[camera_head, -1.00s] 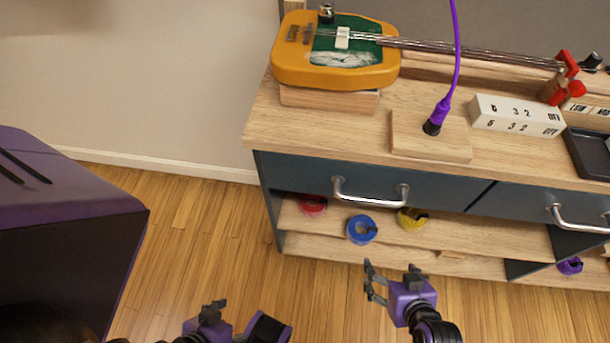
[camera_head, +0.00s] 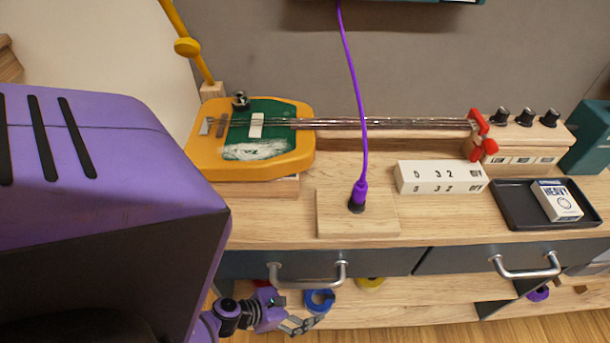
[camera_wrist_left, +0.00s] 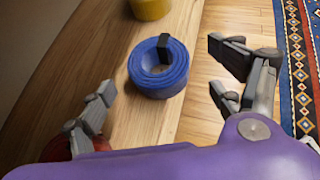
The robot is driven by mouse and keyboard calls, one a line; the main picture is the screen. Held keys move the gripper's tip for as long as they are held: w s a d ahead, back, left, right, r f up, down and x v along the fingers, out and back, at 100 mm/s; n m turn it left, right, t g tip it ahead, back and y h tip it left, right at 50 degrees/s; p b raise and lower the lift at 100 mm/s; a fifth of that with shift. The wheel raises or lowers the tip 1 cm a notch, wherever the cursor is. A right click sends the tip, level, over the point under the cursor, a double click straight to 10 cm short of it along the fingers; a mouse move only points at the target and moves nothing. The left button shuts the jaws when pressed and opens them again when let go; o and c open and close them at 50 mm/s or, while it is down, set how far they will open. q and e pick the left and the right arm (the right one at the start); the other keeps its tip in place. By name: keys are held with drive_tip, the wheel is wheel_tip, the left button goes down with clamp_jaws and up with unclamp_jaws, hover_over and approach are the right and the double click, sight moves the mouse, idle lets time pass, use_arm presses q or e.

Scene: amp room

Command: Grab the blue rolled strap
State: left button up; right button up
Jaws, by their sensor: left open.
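The blue rolled strap (camera_head: 319,301) lies on the lower wooden shelf under the drawers. In the left wrist view the strap (camera_wrist_left: 158,68) is a blue coil with a black clip on its rim, lying flat. My left gripper (camera_head: 300,322) reaches the shelf edge at the strap's near side. In the left wrist view my left gripper (camera_wrist_left: 165,95) is open, with its fingers spread to either side of the strap and apart from it. My right gripper is not in view.
A yellow roll (camera_wrist_left: 151,8) lies beyond the strap, and a red one (camera_wrist_left: 68,148) is partly hidden by my left finger. The drawer handle (camera_head: 307,273) hangs above. A patterned rug (camera_wrist_left: 300,60) lies on the floor.

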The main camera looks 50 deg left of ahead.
sight(325, 296)
use_arm(q)
drive_tip(key=b+x, duration=0.1)
drive_tip(key=x, duration=0.5)
drive_tip(key=shift+w+a, duration=0.1)
drive_tip(key=c, duration=1.3)
